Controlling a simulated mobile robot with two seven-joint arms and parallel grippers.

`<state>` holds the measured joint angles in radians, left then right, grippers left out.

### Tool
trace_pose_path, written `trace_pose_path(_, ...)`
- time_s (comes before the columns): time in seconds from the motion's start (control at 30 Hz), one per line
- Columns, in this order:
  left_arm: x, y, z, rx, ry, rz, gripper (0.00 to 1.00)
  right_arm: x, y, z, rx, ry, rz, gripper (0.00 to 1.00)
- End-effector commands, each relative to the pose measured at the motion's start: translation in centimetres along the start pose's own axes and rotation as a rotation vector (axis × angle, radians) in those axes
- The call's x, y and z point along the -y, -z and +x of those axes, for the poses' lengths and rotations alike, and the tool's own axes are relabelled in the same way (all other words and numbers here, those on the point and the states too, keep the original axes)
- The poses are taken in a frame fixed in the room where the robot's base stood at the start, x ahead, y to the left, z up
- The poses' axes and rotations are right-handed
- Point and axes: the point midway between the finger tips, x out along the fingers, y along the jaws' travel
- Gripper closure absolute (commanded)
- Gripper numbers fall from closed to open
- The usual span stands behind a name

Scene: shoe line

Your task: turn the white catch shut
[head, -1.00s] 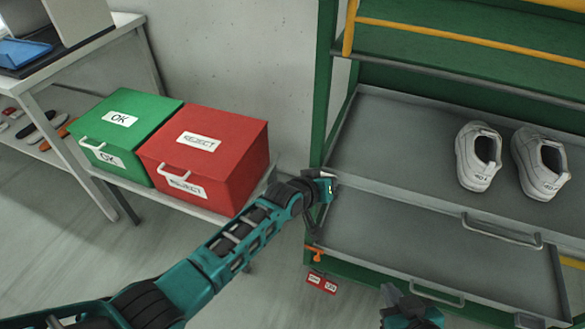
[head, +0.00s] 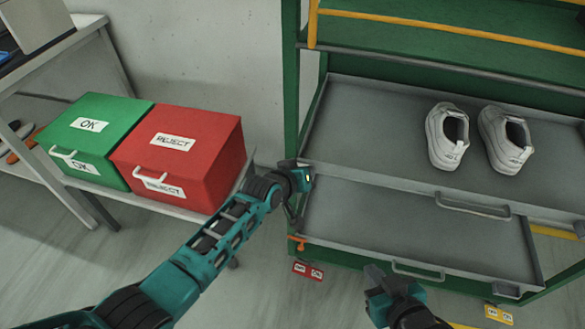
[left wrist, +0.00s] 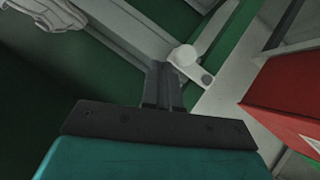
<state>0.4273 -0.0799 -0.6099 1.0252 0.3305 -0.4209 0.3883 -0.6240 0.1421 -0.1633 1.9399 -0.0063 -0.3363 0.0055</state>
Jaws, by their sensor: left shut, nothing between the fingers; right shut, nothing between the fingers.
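The white catch (left wrist: 190,62) shows in the left wrist view as a round knob with a short arm, on a pale metal edge of the green rack. I cannot make it out in the head view, where my left gripper (head: 303,178) is at the rack's left post. In the left wrist view the shut, empty fingers (left wrist: 162,84) are right beside the knob and arm; I cannot tell if they touch. My right gripper (head: 378,282) is shut and empty, in front of the lower drawer's handle (head: 418,271).
White shoes (head: 447,137) stand on the rack's grey upper tray (head: 375,130). A lower grey drawer (head: 400,222) is under it. An orange catch (head: 297,243) and red tags (head: 308,270) are low on the left. A red REJECT box (head: 205,150) and green OK box (head: 90,125) stand left.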

Motion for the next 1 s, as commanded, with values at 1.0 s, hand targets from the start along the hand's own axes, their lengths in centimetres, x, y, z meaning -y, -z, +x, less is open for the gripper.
trace_pose_path(1.0, -4.4, 1.1, -10.3, -0.001, 0.002, -0.001, 1.00, -0.1, 2.0, -1.5, 0.002, 0.000, -0.002, 1.00)
